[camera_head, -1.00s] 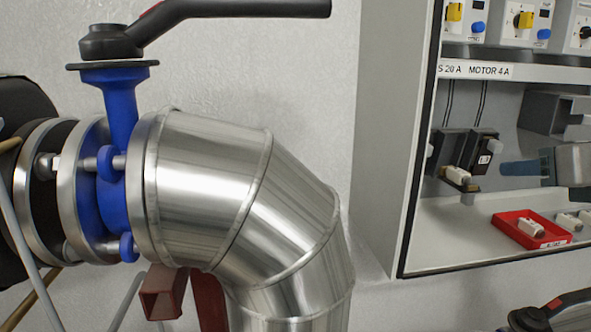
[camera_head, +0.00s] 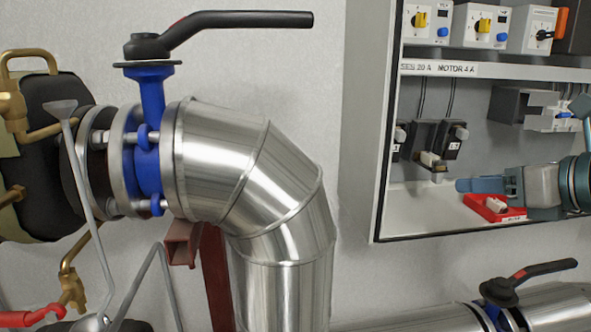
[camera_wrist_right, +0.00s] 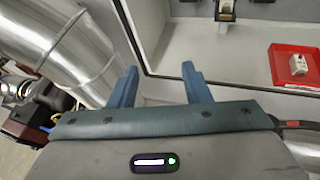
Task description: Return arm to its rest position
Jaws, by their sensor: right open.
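My right gripper (camera_head: 468,185) comes in from the right in the head view, in front of the lower part of the open grey cabinet (camera_head: 365,130). Its blue fingers point left and hide part of the red tray (camera_head: 483,208). In the right wrist view the two fingers (camera_wrist_right: 158,80) stand apart with nothing between them, near the cabinet's lower edge. More of my right arm (camera_head: 582,180) shows at the right edge. My left gripper is not in view.
A steel elbow pipe (camera_head: 270,185) with a blue valve (camera_head: 150,95) and black lever stands left of the cabinet. The cabinet holds fuse holders (camera_head: 440,145) and yellow-knobbed modules (camera_head: 430,22). A second valved pipe (camera_head: 550,305) runs below. The red tray (camera_wrist_right: 293,75) holds a white piece.

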